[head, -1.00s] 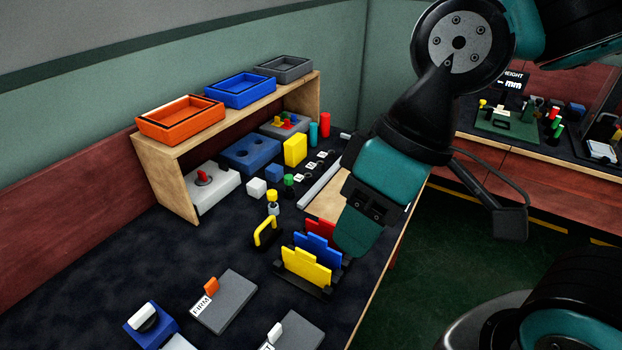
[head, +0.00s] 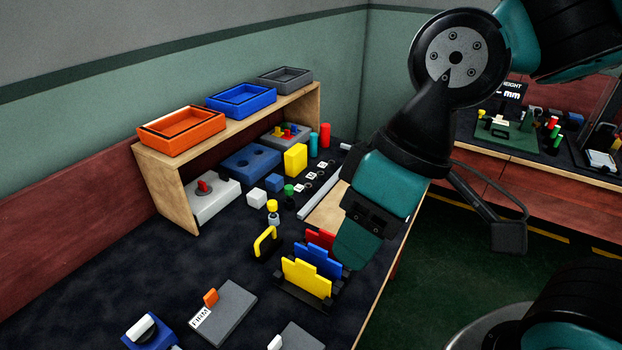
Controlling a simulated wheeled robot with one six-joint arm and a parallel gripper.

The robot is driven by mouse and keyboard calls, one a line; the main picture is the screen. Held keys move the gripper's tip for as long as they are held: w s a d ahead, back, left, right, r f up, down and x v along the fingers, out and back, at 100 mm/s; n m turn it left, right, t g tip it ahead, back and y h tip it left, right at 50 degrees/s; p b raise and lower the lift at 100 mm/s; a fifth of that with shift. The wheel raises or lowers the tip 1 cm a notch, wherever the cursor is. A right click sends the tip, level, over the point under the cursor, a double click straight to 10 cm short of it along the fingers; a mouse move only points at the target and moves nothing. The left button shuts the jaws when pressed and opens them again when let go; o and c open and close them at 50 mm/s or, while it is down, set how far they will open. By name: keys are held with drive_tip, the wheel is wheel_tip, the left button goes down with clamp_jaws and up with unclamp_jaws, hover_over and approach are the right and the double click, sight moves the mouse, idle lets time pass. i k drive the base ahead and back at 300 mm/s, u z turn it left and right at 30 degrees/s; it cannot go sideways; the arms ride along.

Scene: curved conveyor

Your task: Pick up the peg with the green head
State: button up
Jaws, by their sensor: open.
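The peg with the green head (head: 289,189) stands upright on the dark bench, with a dark lower part. It is left of my arm and behind a peg with a yellow head (head: 272,205). My gripper (head: 352,248) is at the lower end of my teal and black arm, seen from the side, in front of and right of the green-headed peg. It is open and apart from the peg. Its fingertips are hard to make out, and nothing shows held in it.
A yellow handle (head: 265,242) and a rack of coloured plates (head: 306,279) stand nearer than the peg. A wooden shelf (head: 172,190) carries trays.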

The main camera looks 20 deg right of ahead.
sight(289, 189)
drive_tip(key=z, duration=1.5)
drive_tip(key=i, duration=0.9)
drive_tip(key=u, duration=2.9)
